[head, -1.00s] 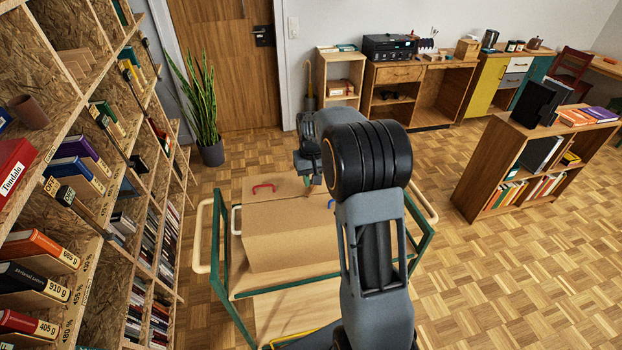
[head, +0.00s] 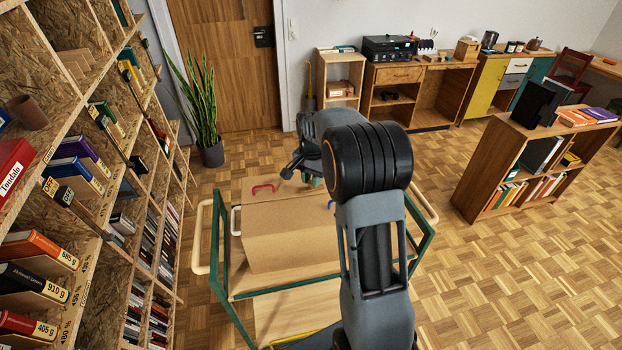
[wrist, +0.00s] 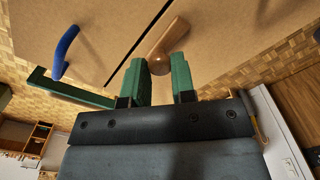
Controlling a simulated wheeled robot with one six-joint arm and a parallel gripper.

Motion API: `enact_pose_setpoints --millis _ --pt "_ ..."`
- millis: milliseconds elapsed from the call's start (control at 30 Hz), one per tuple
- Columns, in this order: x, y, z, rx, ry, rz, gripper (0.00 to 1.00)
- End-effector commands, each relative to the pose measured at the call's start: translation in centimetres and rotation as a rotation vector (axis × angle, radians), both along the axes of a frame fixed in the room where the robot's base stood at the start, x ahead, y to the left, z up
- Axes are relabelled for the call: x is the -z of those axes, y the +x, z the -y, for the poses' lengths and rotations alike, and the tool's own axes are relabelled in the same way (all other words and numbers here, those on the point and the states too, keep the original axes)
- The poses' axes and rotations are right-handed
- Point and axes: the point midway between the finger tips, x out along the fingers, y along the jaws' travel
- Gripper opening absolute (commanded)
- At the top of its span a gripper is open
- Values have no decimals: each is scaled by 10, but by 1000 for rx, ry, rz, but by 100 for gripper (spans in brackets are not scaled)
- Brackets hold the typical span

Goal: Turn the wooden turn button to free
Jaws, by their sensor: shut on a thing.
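In the wrist view the wooden turn button (wrist: 172,38) is a short brown bar on a cardboard-coloured panel. It lies to the right of a dark slit and slants roughly along it, without visibly crossing it. My gripper (wrist: 159,62) has green fingers on either side of its near, rounded end and is shut on it. In the head view my gripper (head: 312,182) is mostly hidden behind my arm, at the far side of the brown box (head: 285,235). The turn button is hidden there.
The box rests on a green-framed cart (head: 222,285). It has a red handle (head: 263,187), and a blue handle (wrist: 63,52) stands left of the slit in the wrist view. A bookwall (head: 90,200) is close on the left. Open floor (head: 500,270) lies to the right.

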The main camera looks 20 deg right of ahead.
Motion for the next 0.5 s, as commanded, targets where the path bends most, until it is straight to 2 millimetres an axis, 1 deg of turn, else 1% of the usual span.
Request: enact_pose_setpoints --millis 200,500 --pt "0 0 0 69 0 1 0" --pt "0 0 0 98 0 1 0"
